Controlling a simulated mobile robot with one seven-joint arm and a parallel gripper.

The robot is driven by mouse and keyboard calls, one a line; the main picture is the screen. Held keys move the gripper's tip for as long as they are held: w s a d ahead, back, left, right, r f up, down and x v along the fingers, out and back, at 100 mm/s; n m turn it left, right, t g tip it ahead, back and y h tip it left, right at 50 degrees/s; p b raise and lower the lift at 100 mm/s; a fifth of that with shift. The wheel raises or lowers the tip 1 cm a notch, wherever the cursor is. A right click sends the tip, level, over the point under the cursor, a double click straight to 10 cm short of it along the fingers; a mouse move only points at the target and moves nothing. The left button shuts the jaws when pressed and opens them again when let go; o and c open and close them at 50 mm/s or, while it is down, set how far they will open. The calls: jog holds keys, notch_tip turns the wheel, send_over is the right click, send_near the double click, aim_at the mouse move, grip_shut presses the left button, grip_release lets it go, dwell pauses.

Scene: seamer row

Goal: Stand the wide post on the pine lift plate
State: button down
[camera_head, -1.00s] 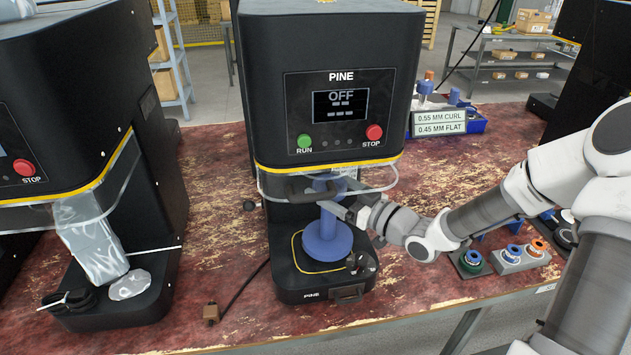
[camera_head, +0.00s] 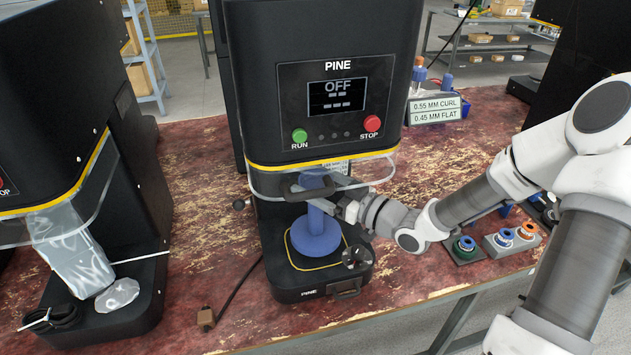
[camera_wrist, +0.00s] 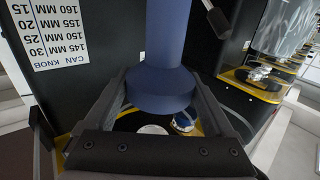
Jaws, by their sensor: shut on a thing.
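The wide post (camera_head: 316,241) is blue and upright, with a broad round foot and a narrower shaft. Its foot is over the pine lift plate (camera_head: 336,264), within the yellow outline, under the machine marked PINE. I cannot tell whether the foot touches the plate. My gripper (camera_head: 322,204) is shut on the shaft, reaching in from the right. In the wrist view my gripper (camera_wrist: 160,76) has a finger on each side of the post (camera_wrist: 160,88). The post's top is partly hidden behind the clear guard and its dark handle.
The PINE machine (camera_head: 330,45) overhangs the plate, with its clear guard (camera_head: 372,180) around the opening. Small holders with coloured rings (camera_head: 497,240) stand at right. Another machine (camera_head: 60,100) stands at left.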

jog(key=shift+f, duration=0.3)
grip_release()
jog(key=shift+r, duration=0.1)
jog(key=shift+r+p, duration=0.35)
jog(key=shift+r, duration=0.2)
jog(key=v, duration=1.2)
jog(key=shift+p, duration=0.4)
